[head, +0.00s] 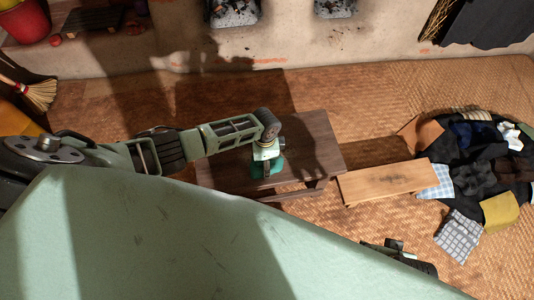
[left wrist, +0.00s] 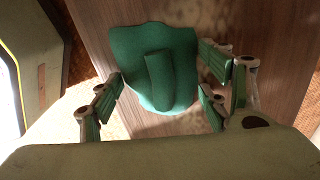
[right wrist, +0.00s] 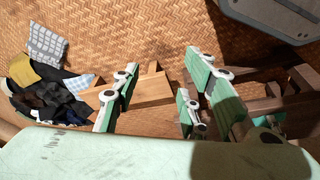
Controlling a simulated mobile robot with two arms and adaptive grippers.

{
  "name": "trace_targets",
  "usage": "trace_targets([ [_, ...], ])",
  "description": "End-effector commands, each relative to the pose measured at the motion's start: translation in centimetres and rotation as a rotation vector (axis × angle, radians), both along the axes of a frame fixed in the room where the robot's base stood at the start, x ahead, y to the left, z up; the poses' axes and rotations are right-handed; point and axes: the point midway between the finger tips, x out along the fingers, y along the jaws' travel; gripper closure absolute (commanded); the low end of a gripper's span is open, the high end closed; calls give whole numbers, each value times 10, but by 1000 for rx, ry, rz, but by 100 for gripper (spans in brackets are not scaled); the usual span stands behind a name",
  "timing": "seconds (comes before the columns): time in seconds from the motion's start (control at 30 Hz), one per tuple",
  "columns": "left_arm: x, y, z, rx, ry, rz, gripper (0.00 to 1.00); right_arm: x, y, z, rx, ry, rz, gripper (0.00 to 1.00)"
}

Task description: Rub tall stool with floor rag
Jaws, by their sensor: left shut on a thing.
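The tall stool (head: 318,135) is dark brown wood and stands in the middle of the head view; its top also fills the back of the left wrist view (left wrist: 225,25). The green floor rag (head: 277,168) is on its top, with a raised ridge along its middle in the left wrist view (left wrist: 160,80). My left gripper (head: 266,155) is above the stool top, shut on the rag. My right gripper (right wrist: 158,95) is open and empty over the woven floor, beside the tall stool; it is mostly hidden in the head view.
A lower, lighter wooden stool (head: 385,181) stands just right of the tall stool. A heap of dark and patterned cloths (head: 478,172) lies beyond it. A broom (head: 38,94) and a red bucket (head: 25,22) are at left. The woven floor (head: 340,88) behind the stools is clear.

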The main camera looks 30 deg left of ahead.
Motion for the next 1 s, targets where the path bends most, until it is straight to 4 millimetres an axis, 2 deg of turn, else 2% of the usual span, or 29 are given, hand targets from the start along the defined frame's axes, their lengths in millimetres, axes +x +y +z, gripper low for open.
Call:
trace_targets([
  [0.03, 0, 8, -5, 13, 6, 3, 51, 0, 0, 4, 0, -5, 0, 60],
  [0.2, 9, 15, -4, 13, 2, 5, 51, -1, -1, 19, -1, -12, -1, 60],
  [0.5, 21, 22, -2, 11, 1, 4, 51, -5, -2, 45, 0, -24, -4, 60],
  [0.77, 26, 24, 0, 8, -2, 4, 51, -7, -3, 54, 0, -29, -5, 60],
  [1.0, 35, 28, 0, 6, -4, 3, 51, -13, -4, 74, 0, -40, -6, 60],
])
